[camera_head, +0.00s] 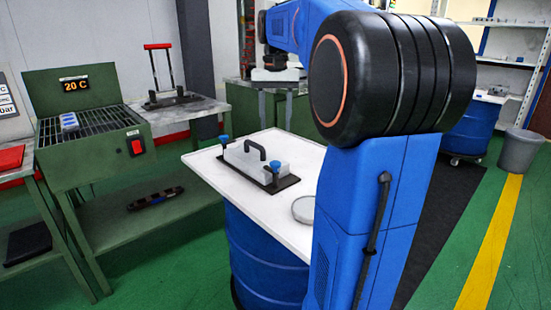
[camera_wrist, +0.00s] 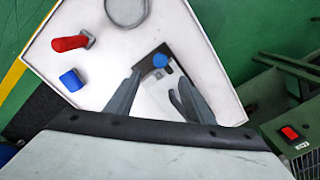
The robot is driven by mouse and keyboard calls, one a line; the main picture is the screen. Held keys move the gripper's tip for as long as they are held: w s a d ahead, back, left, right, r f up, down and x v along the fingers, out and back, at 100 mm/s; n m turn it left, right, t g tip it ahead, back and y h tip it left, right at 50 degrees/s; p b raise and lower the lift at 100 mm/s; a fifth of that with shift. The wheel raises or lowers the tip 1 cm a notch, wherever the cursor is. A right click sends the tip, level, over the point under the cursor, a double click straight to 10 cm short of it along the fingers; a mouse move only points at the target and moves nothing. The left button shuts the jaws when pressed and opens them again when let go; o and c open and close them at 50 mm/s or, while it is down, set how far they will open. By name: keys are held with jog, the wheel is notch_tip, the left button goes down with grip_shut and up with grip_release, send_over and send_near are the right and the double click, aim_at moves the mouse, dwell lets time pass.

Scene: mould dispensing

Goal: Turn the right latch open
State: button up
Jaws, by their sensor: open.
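The grey mould (camera_head: 255,160) with a black arched handle (camera_head: 256,148) sits on a black base plate (camera_head: 283,185) on the white table. The right latch (camera_head: 274,166) has a blue knob at the plate's near right end; a blue knob, apparently this latch, shows in the wrist view (camera_wrist: 160,61). The left latch (camera_head: 225,140) stands at the other end. My gripper (camera_head: 275,120) is open and points down beyond the mould, above the table. In the wrist view its fingers (camera_wrist: 160,95) are spread and empty, partly covering the mould. How far the latch is turned is unclear.
A round grey dish (camera_head: 303,208) lies on the white table (camera_head: 215,162). A red object (camera_wrist: 72,43) and a blue block (camera_wrist: 72,80) lie there too, hidden by my arm in the head view. A green bench (camera_head: 85,120) with a grate stands left.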

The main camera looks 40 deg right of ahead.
aim_at(275, 162)
notch_tip(275, 162, down, 12)
jog(key=shift+f, duration=0.25)
dwell(0.4)
jog(key=c, duration=1)
